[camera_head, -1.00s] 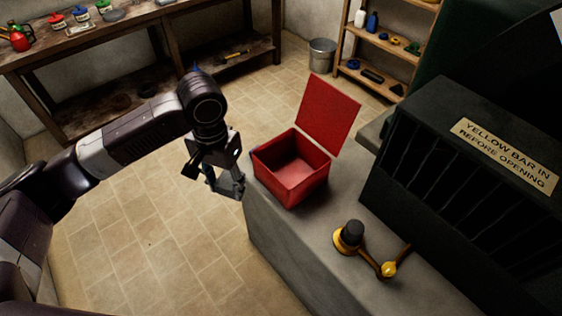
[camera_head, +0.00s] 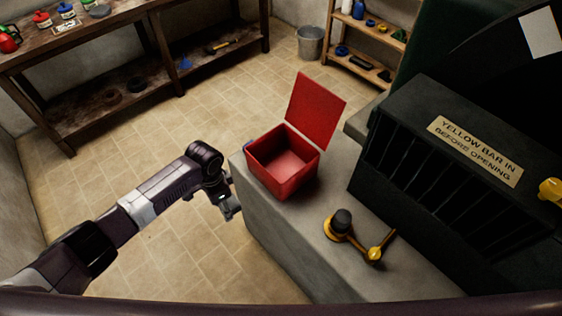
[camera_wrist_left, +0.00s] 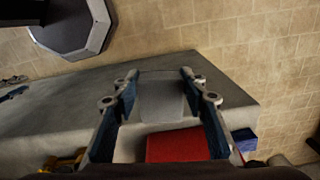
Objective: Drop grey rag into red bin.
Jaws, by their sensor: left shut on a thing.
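The red bin (camera_head: 283,170) stands on the grey stone counter with its lid raised, and the inside that I see looks empty. In the left wrist view, part of the red bin (camera_wrist_left: 178,147) shows low between the fingers. My left gripper (camera_head: 230,207) is beside the counter's left edge, left of and nearer than the bin, apart from it. In the left wrist view, my left gripper (camera_wrist_left: 160,75) is shut on a flat grey piece, the grey rag (camera_wrist_left: 160,98), which spans between the fingers. The rag cannot be made out in the head view. My right gripper is not in view.
The grey counter (camera_head: 290,245) carries a yellow lever with a black knob (camera_head: 342,220). A dark barred machine (camera_head: 440,160) stands at right. Open tiled floor (camera_head: 150,150) lies left.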

